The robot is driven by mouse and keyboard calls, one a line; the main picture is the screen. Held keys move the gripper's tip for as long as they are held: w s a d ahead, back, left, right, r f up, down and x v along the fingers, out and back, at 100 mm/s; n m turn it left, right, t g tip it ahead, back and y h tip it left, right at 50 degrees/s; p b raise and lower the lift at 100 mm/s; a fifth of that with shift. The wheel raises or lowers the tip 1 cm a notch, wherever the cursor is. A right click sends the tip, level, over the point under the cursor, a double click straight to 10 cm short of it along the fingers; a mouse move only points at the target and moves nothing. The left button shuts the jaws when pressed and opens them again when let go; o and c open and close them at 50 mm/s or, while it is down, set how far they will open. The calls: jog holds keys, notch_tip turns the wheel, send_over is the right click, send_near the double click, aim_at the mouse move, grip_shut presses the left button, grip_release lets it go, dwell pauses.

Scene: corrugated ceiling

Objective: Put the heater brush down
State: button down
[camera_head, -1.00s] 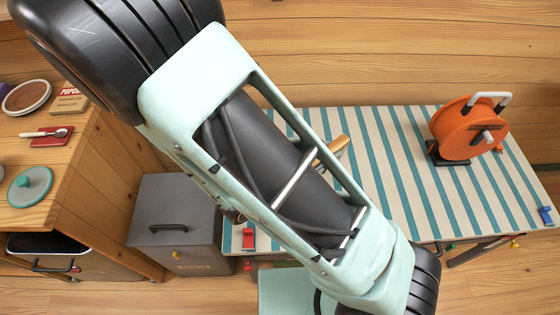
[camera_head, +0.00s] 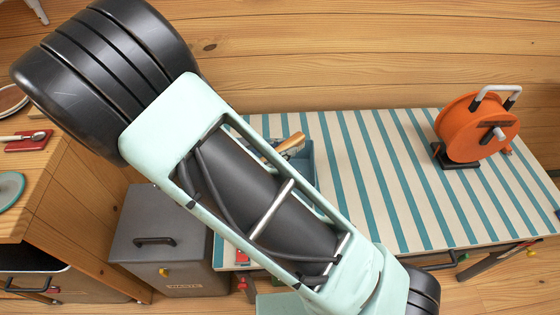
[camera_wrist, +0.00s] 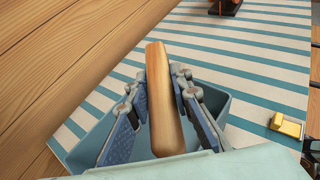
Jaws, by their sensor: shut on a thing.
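The heater brush (camera_wrist: 165,100) shows as a long, rounded wooden piece in the wrist view. My gripper (camera_wrist: 158,92) is shut on it, with one blue-grey finger on each side. A blue open-topped box (camera_wrist: 216,100) lies beneath the gripper and brush on the striped table. In the head view, the brush's wooden end (camera_head: 292,145) shows past my arm, over the box (camera_head: 307,163). My arm hides the rest of the brush and most of the box there. I cannot tell whether the brush touches the box.
The striped table (camera_head: 385,190) is mostly bare to the right of the box. An orange cable reel (camera_head: 475,128) stands at its right part. A grey lidded bin (camera_head: 160,260) and a wooden counter (camera_head: 75,190) are at the left. A plank wall (camera_head: 400,60) runs behind the table.

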jog(key=shift+w+a+f, duration=0.1)
jog(key=shift+w+f, duration=0.05)
jog(key=shift+f, duration=0.2)
jog(key=shift+w+a+f+b, duration=0.15)
jog(key=shift+f+b, duration=1.35)
jog(key=shift+f, duration=0.1)
jog(key=shift+f+b, duration=0.45)
jog(key=shift+f, duration=0.2)
jog(key=c, duration=1.7)
grip_release()
jog(key=shift+c, duration=0.2)
jog(key=shift+r, duration=0.15)
jog(key=r+p+v, duration=0.1)
jog(key=v, duration=1.1)
jog(key=shift+r, duration=0.15)
